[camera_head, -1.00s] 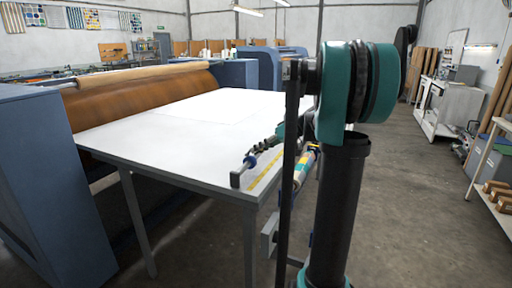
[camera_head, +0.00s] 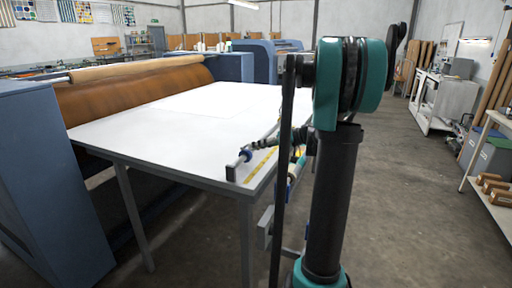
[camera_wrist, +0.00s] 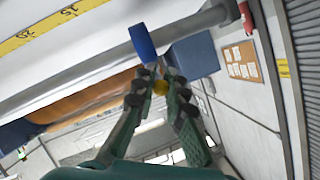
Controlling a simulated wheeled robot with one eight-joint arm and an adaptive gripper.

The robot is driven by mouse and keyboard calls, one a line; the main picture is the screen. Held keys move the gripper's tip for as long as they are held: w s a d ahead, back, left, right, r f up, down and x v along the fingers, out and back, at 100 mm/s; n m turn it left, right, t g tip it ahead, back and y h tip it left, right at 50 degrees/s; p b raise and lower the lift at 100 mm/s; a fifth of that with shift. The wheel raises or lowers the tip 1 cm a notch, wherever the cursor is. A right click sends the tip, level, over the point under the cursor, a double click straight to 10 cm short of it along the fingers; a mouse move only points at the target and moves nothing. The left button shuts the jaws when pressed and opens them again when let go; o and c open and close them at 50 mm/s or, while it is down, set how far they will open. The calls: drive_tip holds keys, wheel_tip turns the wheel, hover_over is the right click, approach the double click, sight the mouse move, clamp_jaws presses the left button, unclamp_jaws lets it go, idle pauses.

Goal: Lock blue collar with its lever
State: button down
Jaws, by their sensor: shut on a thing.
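The blue collar (camera_head: 246,155) sits around a thin grey rod near the table's front right corner, close to the rod's dark end block (camera_head: 232,172). In the wrist view the blue collar (camera_wrist: 142,41) is just beyond my fingertips, with the rod (camera_wrist: 100,62) passing through it. The lever's shaft is mostly hidden by the fingers. In the head view my gripper (camera_head: 262,143) is small, beside the collar.
The white table (camera_head: 160,125) carries a yellow measuring strip (camera_head: 260,165) along its right edge, below the rod. A big brown roller (camera_head: 130,90) and a blue-grey machine housing (camera_head: 45,190) stand at left. The floor right of the table is open up to the benches.

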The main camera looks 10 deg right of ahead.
drive_tip(key=c, duration=1.6)
unclamp_jaws()
drive_tip(key=shift+o, duration=0.2)
drive_tip(key=v, duration=1.2)
drive_tip(key=shift+c, duration=0.3)
